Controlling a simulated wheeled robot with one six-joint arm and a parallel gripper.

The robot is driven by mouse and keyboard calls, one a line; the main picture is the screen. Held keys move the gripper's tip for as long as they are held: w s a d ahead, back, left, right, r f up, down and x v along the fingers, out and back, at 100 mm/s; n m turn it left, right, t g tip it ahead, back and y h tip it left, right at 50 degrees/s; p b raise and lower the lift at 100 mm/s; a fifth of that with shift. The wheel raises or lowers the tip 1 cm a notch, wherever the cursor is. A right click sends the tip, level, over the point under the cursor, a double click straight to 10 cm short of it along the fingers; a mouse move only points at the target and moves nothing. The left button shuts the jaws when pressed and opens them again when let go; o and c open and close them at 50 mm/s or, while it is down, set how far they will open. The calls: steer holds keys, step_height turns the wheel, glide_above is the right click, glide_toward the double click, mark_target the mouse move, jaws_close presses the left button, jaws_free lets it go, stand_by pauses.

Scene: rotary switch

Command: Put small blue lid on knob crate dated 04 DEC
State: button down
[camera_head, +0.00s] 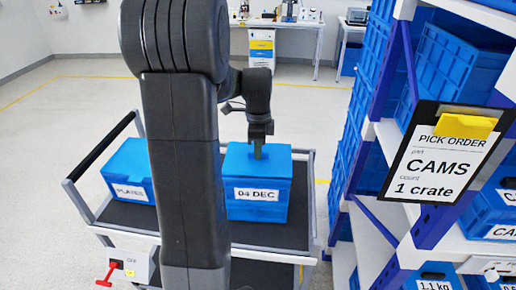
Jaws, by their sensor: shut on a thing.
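The blue crate labelled 04 DEC (270,211) stands on the dark top shelf of a cart. A blue lid (278,166) covers its top and looks level; I cannot tell whether it is fully seated. My gripper (258,139) points down over the lid, shut on what looks like its upright blue handle. My own arm hides part of the crate's left side. Whether the crate holds knobs cannot be seen.
A blue crate labelled PLATES (134,190) stands left on the same cart (265,236). A rack (385,140) of blue crates with a PICK ORDER board (436,165) is close on the right. A box with a red lever (106,274) is at lower left. The floor behind is clear.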

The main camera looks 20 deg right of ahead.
steer(key=shift+f, duration=0.55)
stand_by(0.6)
steer(key=c, duration=1.3)
jaws_free()
steer(key=shift+c, duration=0.2)
step_height(320, 180, up, 14)
steer(key=b, duration=0.1)
steer(key=shift+f, duration=0.15)
step_height(320, 180, down, 14)
steer(key=shift+r+p, duration=0.2)
steer(key=shift+p, duration=0.15)
steer(key=shift+r, duration=0.15)
